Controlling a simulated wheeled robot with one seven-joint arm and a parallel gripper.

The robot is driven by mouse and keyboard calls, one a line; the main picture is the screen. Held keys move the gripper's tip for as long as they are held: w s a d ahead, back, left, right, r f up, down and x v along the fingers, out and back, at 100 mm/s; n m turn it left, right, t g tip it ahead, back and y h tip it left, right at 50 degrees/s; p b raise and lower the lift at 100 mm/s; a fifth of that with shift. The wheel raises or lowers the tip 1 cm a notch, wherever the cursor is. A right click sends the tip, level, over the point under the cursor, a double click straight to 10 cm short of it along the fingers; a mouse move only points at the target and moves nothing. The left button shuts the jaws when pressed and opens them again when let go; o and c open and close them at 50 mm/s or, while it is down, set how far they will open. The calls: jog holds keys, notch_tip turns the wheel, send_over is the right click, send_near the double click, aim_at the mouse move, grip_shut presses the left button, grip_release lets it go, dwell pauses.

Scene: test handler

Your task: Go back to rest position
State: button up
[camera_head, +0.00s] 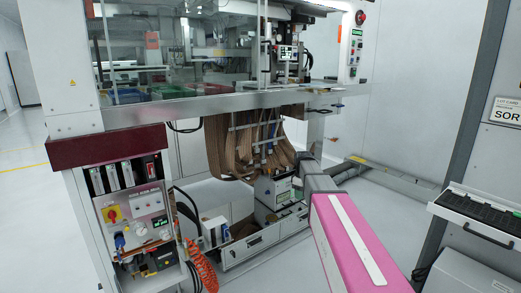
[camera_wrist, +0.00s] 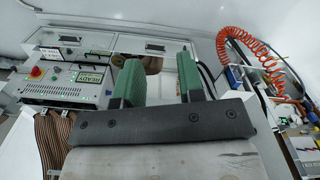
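My gripper (camera_wrist: 160,62) shows in the wrist view with two green fingers standing apart. It is open, and nothing is held between the fingers. Behind the gap I see part of a brown cable bundle and pale cabinet surfaces. In the head view my pink arm with a white stripe reaches from the lower right toward the machine's underside. The gripper itself cannot be made out there.
Brown ribbon cables (camera_head: 240,142) hang under the machine's metal ledge (camera_head: 215,106). Small instrument boxes (camera_head: 273,190) stand on a low cabinet (camera_head: 250,246). An orange coiled hose (camera_head: 205,270) hangs at the left control panel (camera_head: 137,222). A keyboard tray (camera_head: 483,216) juts out right. Floor (camera_head: 300,262) shows between.

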jog(key=s+f+m, duration=0.5)
jog(key=s+f, duration=0.1)
jog(key=s, duration=0.7)
jog(key=s+f+m, duration=0.6)
jog(key=s+f, duration=0.1)
jog(key=s, duration=0.6)
jog(key=shift+f, duration=0.15)
